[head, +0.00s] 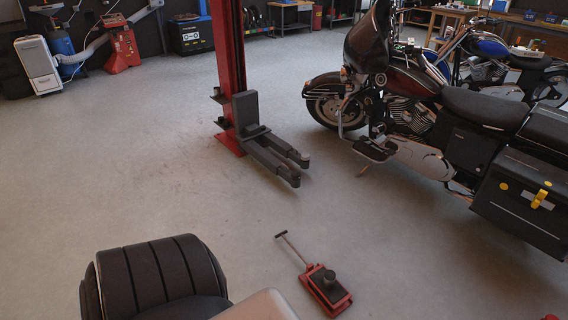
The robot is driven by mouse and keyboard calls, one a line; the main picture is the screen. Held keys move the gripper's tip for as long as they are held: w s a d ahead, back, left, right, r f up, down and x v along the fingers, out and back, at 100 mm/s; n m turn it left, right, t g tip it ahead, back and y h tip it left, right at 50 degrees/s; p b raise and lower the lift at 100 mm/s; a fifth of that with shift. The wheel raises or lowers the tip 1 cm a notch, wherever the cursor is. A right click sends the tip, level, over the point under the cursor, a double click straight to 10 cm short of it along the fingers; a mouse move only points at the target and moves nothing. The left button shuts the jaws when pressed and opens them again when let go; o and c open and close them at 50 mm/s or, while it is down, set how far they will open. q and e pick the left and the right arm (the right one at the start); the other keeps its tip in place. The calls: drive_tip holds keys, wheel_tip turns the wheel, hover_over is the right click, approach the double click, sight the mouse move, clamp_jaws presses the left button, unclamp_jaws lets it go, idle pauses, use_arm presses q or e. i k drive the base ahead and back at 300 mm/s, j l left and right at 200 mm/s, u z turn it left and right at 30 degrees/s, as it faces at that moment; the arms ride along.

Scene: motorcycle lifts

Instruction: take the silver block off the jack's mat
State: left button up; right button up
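A small red floor jack (342,303) stands on the grey floor at the bottom, right of the middle. Its long thin handle (291,249) slants up and to the left, ending in a dark crossbar. A dark mat (317,275) lies on top of the jack. A small grey block (329,279) with a rounded look rests on the mat. It looks dull grey rather than bright silver, and its underside is hidden. Neither of my grippers is in view.
A red lift column (229,70) with dark forked arms (272,158) stands beyond the jack. A dark red motorcycle (420,110) with black side cases stands at the right. A dark ribbed shape, unidentified, hides floor at the bottom left. Floor around the jack is clear.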

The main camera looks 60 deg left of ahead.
sight(329, 276)
drive_tip(key=u, duration=1.3)
drive_tip(key=i+j+z, duration=0.65)
drive_tip(key=i+j, duration=0.05)
drive_tip(key=i, duration=0.05)
